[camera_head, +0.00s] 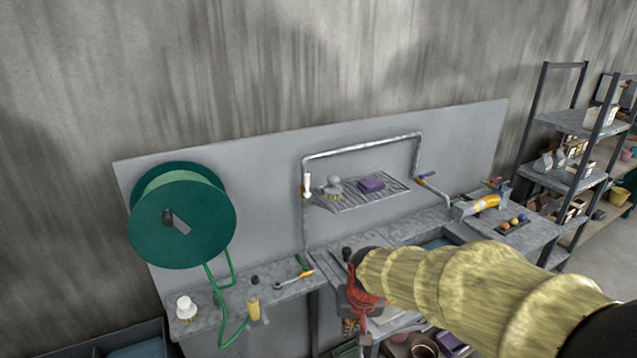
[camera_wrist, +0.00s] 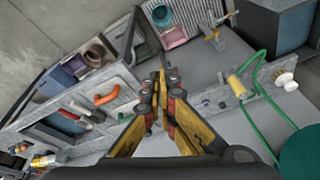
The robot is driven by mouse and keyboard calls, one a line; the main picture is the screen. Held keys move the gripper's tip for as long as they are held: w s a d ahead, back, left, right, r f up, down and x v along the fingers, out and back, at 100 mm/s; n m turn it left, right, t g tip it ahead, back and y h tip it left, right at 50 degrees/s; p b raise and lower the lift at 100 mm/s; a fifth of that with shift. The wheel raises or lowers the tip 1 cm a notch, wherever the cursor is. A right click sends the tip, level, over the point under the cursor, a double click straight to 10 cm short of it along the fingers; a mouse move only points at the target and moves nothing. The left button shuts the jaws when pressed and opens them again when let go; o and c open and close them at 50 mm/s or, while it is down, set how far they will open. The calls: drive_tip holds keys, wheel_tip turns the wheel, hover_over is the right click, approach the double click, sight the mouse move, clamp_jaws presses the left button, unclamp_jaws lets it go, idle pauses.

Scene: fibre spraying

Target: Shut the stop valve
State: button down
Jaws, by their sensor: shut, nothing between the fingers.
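A bent grey pipe (camera_head: 360,150) runs along the grey back panel. On its left upright is a small white fitting (camera_head: 307,184) with an orange-yellow part beside it. At its right end is a small blue lever-like part (camera_head: 427,175). I cannot tell for sure which is the stop valve. My gripper (camera_wrist: 160,80) has its yellow and dark fingers together, with nothing between them, above the bench. In the head view my gripper (camera_head: 362,302) is a partly hidden red and dark shape at the front of the bench, below and apart from the pipe.
A green hose reel (camera_head: 182,215) hangs at left, its hose reaching a yellow nozzle (camera_head: 253,308). A white-knobbed item (camera_head: 186,307) stands nearby. A rack (camera_head: 570,125) stands at right.

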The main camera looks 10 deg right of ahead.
drive_tip(key=w+f+m+t+p, duration=0.1)
drive_tip(key=w+f+m+t, duration=0.1)
drive_tip(key=w, duration=0.7)
drive_tip(key=w+f+m+t+p, duration=0.1)
drive_tip(key=w+f+m, duration=0.15)
drive_tip(key=w, duration=0.65)
drive_tip(key=m+t+h, duration=0.1)
drive_tip(key=m+t, duration=1.1)
approach(307, 186)
drive_tip(key=s+d+r, duration=0.1)
drive_tip(key=d+r, duration=0.1)
drive_tip(key=d, duration=0.2)
drive_tip(key=shift+s+a, duration=0.1)
drive_tip(key=shift+a, duration=0.1)
drive_tip(key=w+p, duration=0.1)
drive_tip(key=w, duration=0.9)
drive_tip(key=shift+d, duration=0.4)
